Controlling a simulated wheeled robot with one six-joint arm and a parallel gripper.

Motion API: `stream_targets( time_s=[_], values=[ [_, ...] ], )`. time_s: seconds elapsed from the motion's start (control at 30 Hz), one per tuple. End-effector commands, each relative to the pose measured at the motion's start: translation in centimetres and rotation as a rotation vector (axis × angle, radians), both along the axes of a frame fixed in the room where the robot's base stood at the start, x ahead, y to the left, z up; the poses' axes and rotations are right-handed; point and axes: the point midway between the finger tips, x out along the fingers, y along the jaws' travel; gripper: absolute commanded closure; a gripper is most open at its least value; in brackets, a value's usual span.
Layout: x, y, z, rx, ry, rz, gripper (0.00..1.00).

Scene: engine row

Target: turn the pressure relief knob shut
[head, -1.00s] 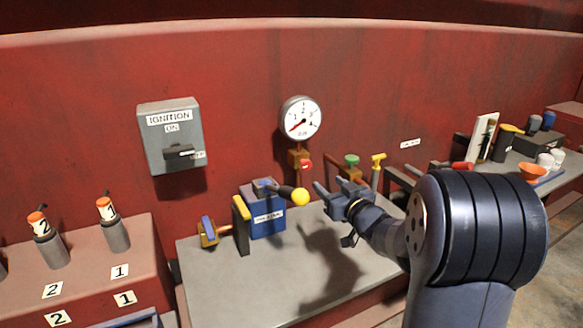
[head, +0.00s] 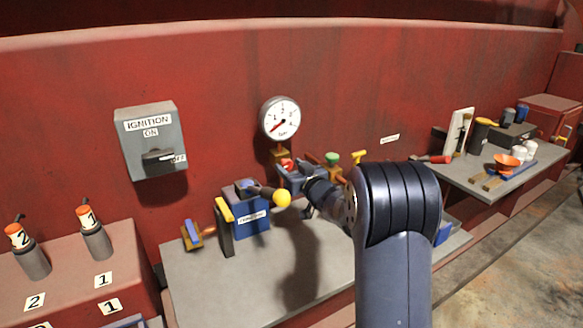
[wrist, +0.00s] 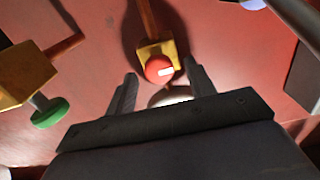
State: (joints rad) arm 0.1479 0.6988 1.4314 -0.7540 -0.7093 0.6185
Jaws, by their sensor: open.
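The pressure relief knob is a small red round knob (head: 287,164) on a brass block below the pressure gauge (head: 281,118). In the wrist view the red knob (wrist: 158,69) shows a white mark and sits on the brass block (wrist: 150,50). My gripper (head: 284,172) is at the knob and partly hides it in the head view. In the wrist view my gripper (wrist: 161,82) is open, with one finger on each side of the knob and visible gaps to both. I cannot tell how deep the knob sits between the fingertips.
A green knob (head: 332,158) and a yellow handle (head: 359,156) stand to the right. A blue box (head: 250,218) with a yellow-balled lever (head: 282,198) is just left of my gripper. The ignition switch box (head: 150,140) hangs on the red wall. The grey bench (head: 215,285) has free room in front.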

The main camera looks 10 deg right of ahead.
Motion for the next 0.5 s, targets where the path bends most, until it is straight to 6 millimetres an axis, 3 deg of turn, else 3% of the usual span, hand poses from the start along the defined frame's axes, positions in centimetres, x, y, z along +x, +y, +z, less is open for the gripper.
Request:
stream_targets(
  time_s=[0.17, 0.5],
  values=[
    [-0.02, -0.02, 0.0, 0.0, 0.0, 0.0, 0.5],
    [-0.03, -0.03, 0.01, 0.0, 0.0, 0.0, 0.78]
  ],
)
